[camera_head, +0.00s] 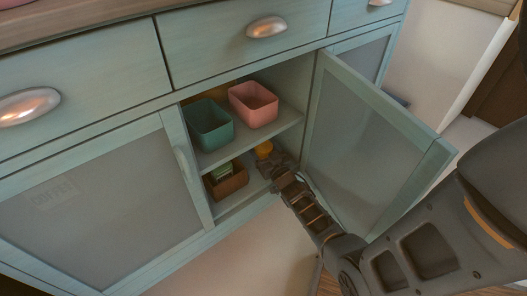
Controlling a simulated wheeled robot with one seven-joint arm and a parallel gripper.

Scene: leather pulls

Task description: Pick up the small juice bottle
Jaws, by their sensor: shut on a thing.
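The small juice bottle (264,149) shows as a small orange shape inside the open cabinet, just below the upper shelf. My arm reaches in from the lower right through the open doorway. My gripper (268,161) is at the bottle and shut on it. The gripper covers the bottle's lower part, so I cannot tell whether its base touches the lower shelf.
A teal bin (209,126) and a pink bin (254,104) stand on the upper shelf (258,134). A brown box (228,183) with green contents is left of my gripper.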

